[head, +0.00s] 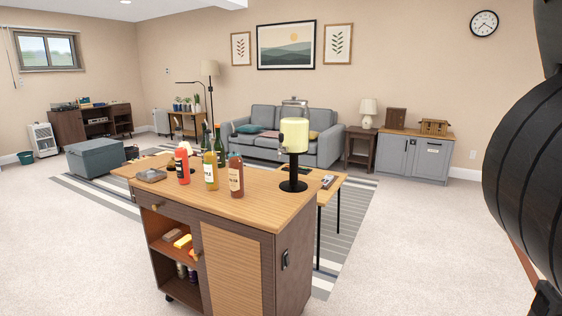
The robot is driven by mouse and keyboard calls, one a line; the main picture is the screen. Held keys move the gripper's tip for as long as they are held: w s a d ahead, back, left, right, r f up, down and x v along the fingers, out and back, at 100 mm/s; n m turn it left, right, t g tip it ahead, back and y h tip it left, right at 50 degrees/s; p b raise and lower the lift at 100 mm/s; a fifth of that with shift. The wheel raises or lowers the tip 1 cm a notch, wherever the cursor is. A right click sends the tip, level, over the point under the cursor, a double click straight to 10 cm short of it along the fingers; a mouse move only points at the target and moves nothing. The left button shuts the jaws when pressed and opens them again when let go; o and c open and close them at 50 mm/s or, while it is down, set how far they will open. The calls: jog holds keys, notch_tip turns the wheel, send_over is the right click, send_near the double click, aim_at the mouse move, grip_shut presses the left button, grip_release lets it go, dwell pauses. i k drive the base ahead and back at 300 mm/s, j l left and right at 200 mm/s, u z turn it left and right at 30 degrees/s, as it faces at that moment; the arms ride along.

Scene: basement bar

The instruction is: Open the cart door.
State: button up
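The cart (258,218) stands in the lower middle of the head view, with a light wood top and a dark brown body. Its door (234,270) is a light ribbed wood panel on the front, to the right of the open shelves. The door looks closed, flush with the cart front. Its lower edge is cut off by the picture. A black handle (284,260) is on the cart's right side. My arm's dark links fill the right edge of the view, well apart from the cart. My gripper is not in view.
Several bottles, including a brown one (236,175), and a yellow-topped dispenser (294,150) stand on the cart. Behind it are a table (332,186), a striped rug (352,225) and a grey sofa (325,148). The carpet (420,250) right of the cart is clear.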

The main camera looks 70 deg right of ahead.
aim_at(235, 261)
jog(key=i+j+z, duration=0.1)
jog(key=z, duration=0.3)
jog(key=i+j+z, duration=0.15)
jog(key=z, duration=0.3)
jog(key=i+j+z, duration=0.25)
jog(key=z, duration=0.15)
jog(key=i+j+z, duration=0.15)
jog(key=z, duration=0.3)
jog(key=j+z, duration=0.4)
jog(key=i+j+z, duration=0.1)
jog(key=j+z, duration=0.15)
jog(key=j, duration=0.6)
jog(key=j+z, duration=0.3)
jog(key=j, duration=0.55)
jog(key=k+j+z, duration=0.1)
jog(key=j+z, duration=0.15)
jog(key=j, duration=1.1)
jog(key=k+j, duration=0.1)
jog(key=j, duration=0.4)
